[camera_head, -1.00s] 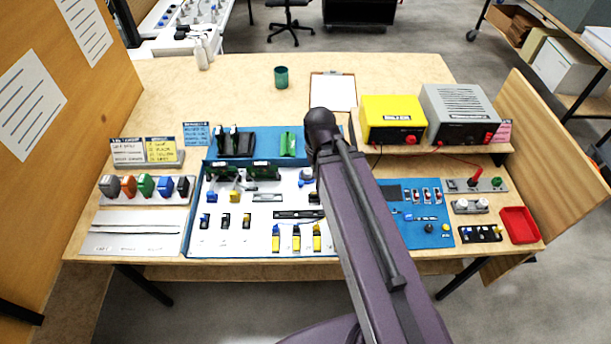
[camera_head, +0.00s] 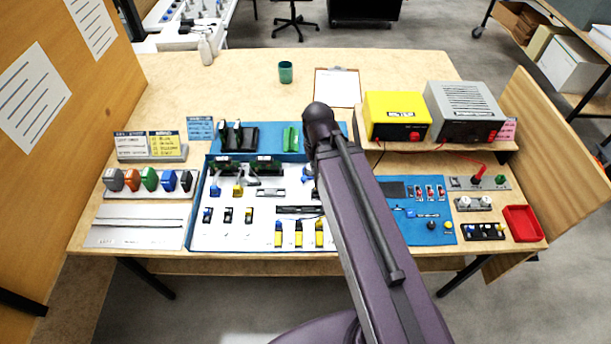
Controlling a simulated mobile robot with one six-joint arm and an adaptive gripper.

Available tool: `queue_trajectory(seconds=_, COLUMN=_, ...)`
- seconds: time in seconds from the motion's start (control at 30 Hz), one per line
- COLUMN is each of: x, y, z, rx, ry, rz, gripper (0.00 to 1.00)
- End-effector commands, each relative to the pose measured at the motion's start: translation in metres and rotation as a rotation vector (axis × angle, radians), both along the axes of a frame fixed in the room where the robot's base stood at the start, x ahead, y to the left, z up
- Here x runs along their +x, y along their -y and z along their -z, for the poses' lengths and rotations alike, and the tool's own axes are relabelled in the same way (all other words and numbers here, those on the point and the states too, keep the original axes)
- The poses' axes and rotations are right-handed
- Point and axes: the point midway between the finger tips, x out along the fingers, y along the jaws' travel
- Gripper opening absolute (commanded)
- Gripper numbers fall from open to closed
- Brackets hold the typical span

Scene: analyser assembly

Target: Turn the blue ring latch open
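A white board (camera_head: 205,238) with small latches and clips lies in the middle of the workbench. A blue part (camera_head: 307,174) sits at its right side, partly hidden by my arm; it may be the blue ring latch, but it is too small and covered to tell its shape or position. Another small blue part (camera_head: 215,190) stands at the board's upper left, beside a yellow one (camera_head: 238,190). My purple arm crosses over the board's right side. My gripper is not visible; the arm hides the area beneath it.
A blue tray (camera_head: 268,143) with dark and green parts stands behind the board. A yellow box (camera_head: 397,107) and a grey box (camera_head: 463,105) stand on a shelf at right. A red tray (camera_head: 522,223) is at the right edge.

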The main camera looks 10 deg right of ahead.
Motion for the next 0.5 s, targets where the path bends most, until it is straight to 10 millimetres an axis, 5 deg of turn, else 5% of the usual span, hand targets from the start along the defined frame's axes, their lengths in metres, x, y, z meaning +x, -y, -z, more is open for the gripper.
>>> queue_trajectory(seconds=0.03, x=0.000, y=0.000, z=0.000, rx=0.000, ry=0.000, rz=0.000, gripper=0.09)
queue_trajectory(seconds=0.23, x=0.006, y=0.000, z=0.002, rx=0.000, ry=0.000, rz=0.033, gripper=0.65)
queue_trajectory(seconds=0.5, x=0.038, y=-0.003, z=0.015, rx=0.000, ry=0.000, rz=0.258, gripper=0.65)
